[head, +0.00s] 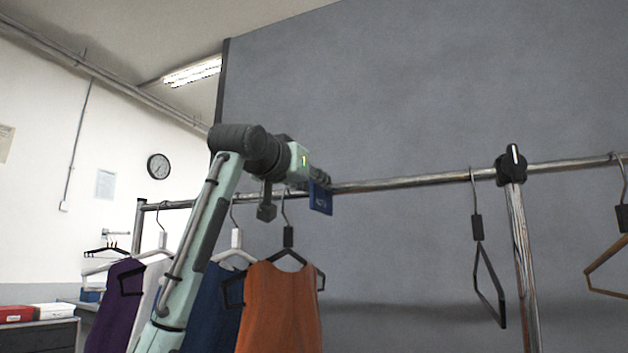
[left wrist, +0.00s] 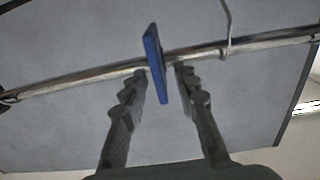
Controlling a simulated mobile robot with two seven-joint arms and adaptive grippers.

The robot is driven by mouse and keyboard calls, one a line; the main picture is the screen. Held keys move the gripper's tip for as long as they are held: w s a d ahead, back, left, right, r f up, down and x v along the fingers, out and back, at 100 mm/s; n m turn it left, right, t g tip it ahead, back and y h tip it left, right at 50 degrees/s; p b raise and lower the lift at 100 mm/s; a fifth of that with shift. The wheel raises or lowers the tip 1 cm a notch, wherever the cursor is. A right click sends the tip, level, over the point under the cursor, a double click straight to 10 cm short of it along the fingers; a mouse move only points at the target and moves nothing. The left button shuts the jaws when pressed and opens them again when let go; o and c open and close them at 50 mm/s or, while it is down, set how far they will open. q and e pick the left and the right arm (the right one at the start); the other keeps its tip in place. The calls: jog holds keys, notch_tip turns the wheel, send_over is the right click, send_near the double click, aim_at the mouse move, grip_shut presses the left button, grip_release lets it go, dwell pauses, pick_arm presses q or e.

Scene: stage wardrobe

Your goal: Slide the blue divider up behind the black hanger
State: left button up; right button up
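The blue divider (head: 320,199) hangs on the metal rail just right of my left gripper (head: 317,178). In the left wrist view the divider (left wrist: 154,62) stands between the two fingertips of my left gripper (left wrist: 162,76), with a gap visible on both sides; the fingers are open. A black hanger (head: 288,238) carrying an orange garment hangs just left of the divider. Another black hanger (head: 478,230), empty and seen nearly edge-on, hangs farther right, near the rail post. The frames do not show which one the task means. My right gripper is in neither view.
The rail (head: 410,183) runs across to a post with a black knob (head: 511,165). Between divider and empty black hanger the rail is clear. A brown hanger (head: 608,262) hangs at far right. Blue (head: 210,305) and purple (head: 112,305) garments hang at left, partly behind my arm.

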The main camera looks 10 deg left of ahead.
pick_arm(q)
jog(key=shift+w, duration=0.4)
jog(key=shift+c, duration=0.4)
grip_shut()
